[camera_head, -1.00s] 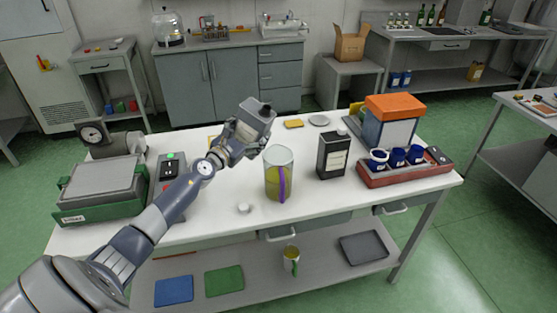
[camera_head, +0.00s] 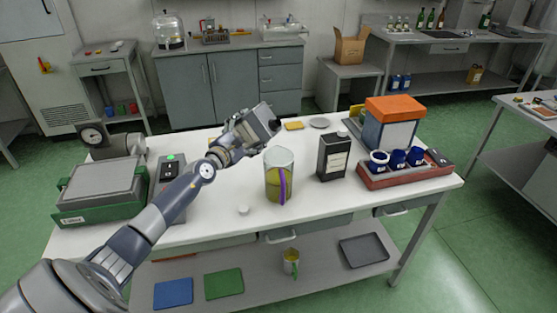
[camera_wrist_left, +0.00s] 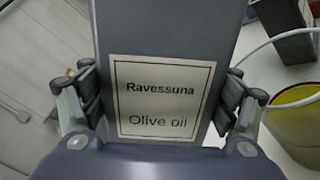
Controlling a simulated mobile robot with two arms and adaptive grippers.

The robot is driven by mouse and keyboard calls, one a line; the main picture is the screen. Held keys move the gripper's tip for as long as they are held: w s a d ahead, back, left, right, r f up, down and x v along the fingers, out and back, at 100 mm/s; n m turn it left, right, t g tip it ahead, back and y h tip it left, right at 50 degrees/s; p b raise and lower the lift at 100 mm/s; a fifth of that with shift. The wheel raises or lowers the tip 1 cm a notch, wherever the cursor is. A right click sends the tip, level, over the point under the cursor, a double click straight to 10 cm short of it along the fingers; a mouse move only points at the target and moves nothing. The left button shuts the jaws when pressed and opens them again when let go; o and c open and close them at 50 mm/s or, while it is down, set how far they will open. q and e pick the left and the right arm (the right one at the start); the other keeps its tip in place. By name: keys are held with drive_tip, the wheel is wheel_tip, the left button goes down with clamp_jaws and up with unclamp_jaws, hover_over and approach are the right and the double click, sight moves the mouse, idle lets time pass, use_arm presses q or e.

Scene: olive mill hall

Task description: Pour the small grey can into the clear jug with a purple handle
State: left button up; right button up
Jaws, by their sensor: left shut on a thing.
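My left gripper (camera_head: 243,133) is shut on the small grey can (camera_head: 262,121) and holds it above the table, just behind and to the left of the jug. The can is tilted, with its dark cap end toward the upper right. In the left wrist view the can (camera_wrist_left: 168,40) fills the middle, its label reading "Ravessuna Olive oil", between the fingers. The clear jug with a purple handle (camera_head: 279,160) stands upright on the table with yellow-green content; its rim also shows at the right of the left wrist view (camera_wrist_left: 298,98). My right gripper is not in view.
A black can (camera_head: 333,156) stands right of the jug. A red tray (camera_head: 405,177) with several blue cups lies farther right. A green scale (camera_head: 101,190) is at the left. A small white item (camera_head: 243,210) lies in front. The front middle of the table (camera_head: 330,205) is clear.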

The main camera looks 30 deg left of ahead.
use_arm(q)
drive_tip(key=shift+w+a+f+m+b, duration=0.2)
drive_tip(key=shift+f+m+b, duration=0.2)
drive_tip(key=shift+f+m, duration=0.1)
drive_tip(key=shift+s+r, duration=0.1)
drive_tip(key=shift+r, duration=0.15)
drive_tip(key=shift+s, duration=0.25)
drive_tip(key=shift+w, duration=0.35)
drive_tip(key=shift+s+m, duration=0.3)
drive_tip(key=shift+s, duration=0.05)
drive_tip(key=shift+w, duration=0.35)
drive_tip(key=shift+s+a+r, duration=0.1)
drive_tip(key=shift+s, duration=0.3)
drive_tip(key=shift+w+m, duration=0.3)
drive_tip(key=shift+w, duration=0.1)
